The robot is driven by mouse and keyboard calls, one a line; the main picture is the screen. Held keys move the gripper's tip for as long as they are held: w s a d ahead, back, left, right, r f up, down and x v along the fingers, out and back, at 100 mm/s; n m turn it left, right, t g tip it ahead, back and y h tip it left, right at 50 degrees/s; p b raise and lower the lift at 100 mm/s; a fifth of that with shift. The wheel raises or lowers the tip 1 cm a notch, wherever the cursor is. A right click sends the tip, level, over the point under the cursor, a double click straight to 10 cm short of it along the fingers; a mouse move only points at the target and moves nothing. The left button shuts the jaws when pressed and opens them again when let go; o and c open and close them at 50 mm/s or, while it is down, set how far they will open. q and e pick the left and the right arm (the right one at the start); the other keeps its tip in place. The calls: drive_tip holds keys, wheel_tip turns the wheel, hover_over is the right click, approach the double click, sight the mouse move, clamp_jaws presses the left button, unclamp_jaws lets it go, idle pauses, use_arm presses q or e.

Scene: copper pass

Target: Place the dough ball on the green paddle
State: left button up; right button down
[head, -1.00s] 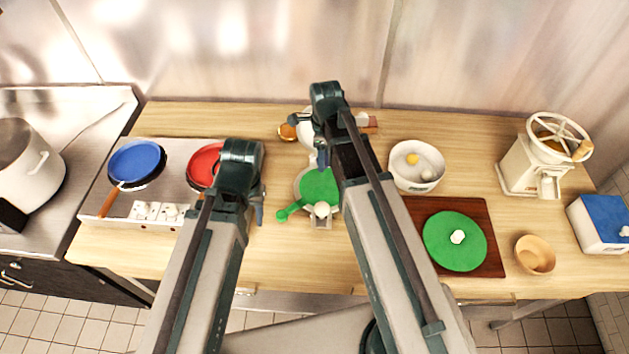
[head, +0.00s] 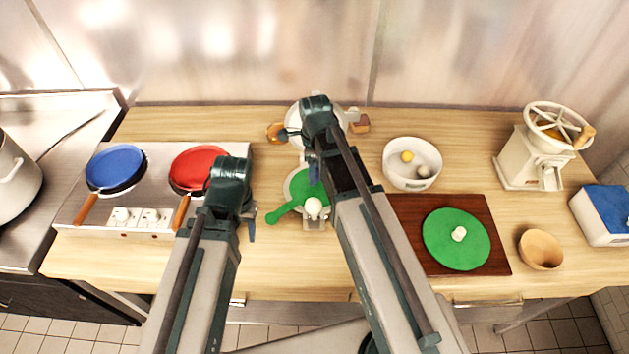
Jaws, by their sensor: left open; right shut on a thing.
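The green paddle (head: 299,203) lies over a pale round pan in mid-counter, its handle pointing down-left. A white ball (head: 313,206) is at the pan's near side, above a small grey block; I cannot tell whether it is dough or a knob. My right gripper (head: 314,176) points down over the paddle's far part. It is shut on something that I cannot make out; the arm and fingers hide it. My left gripper (head: 252,229) is open, low over the counter between the burners and the paddle. I cannot identify the dough ball for certain.
A green disc (head: 440,253) with a small white lump lies on a brown board (head: 500,262). A white bowl (head: 410,185) holds a yellow and a grey ball. Blue (head: 115,165) and red (head: 196,164) pans are left. A grinder (head: 524,158) and wooden bowl (head: 541,250) stand right.

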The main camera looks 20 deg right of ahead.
use_arm(q)
drive_tip(key=shift+f+b, duration=1.15)
drive_tip(key=shift+f, duration=0.4)
use_arm(e)
drive_tip(key=shift+f, duration=1.55)
use_arm(q)
drive_tip(key=shift+f, duration=0.1)
use_arm(e)
drive_tip(key=shift+f, duration=0.1)
use_arm(q)
drive_tip(key=shift+f, duration=0.15)
use_arm(e)
drive_tip(key=shift+f, duration=0.15)
drive_tip(key=shift+c, duration=1.8)
unclamp_jaws()
